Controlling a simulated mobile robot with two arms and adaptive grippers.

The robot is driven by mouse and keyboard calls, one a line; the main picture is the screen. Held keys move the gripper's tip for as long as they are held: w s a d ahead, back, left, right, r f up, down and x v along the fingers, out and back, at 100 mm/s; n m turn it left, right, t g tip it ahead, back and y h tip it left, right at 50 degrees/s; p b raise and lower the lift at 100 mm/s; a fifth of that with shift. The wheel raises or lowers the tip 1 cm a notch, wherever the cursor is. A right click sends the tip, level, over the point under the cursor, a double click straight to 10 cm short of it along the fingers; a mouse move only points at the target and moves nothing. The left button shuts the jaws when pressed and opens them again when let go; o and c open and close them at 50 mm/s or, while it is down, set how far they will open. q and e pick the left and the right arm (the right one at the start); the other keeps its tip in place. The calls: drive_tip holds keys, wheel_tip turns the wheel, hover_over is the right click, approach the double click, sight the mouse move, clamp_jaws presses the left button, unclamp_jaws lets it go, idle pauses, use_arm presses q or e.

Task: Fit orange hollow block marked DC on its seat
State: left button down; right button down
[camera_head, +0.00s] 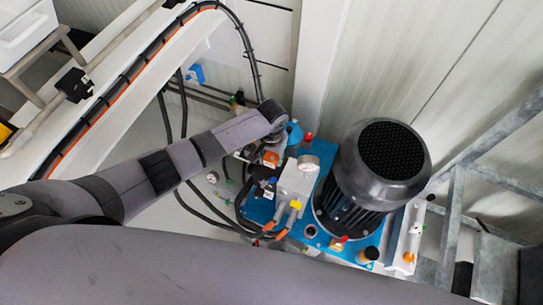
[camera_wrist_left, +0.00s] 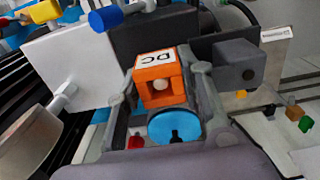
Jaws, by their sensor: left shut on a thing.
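The orange hollow block marked DC (camera_wrist_left: 158,80) is between the two fingers of my left gripper (camera_wrist_left: 165,85), which is shut on it. The DC label faces up, and a pale round stud shows in the block's opening. In the head view an orange patch, the block (camera_head: 258,157), shows just below the end of my left arm, over the left side of the pump unit. The fingers of the left gripper are small and partly hidden there. I cannot tell whether the block touches its seat. A blue disc (camera_wrist_left: 174,126) with a dark slot lies in front of the block. My right gripper is not in view.
A grey block with a hole (camera_wrist_left: 240,64) and pale and dark plates stand close around the gripper. Black hoses run left; metal railing stands right.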

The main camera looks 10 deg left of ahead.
use_arm(q)
drive_tip(key=c, duration=1.1)
unclamp_jaws()
drive_tip(key=shift+o, duration=0.5)
drive_tip(key=shift+a, duration=0.2)
drive_tip(key=shift+w, duration=0.1)
wheel_tip(320, 180, up, 12)
drive_tip(key=shift+d, duration=0.4)
drive_tip(key=shift+s, duration=0.2)
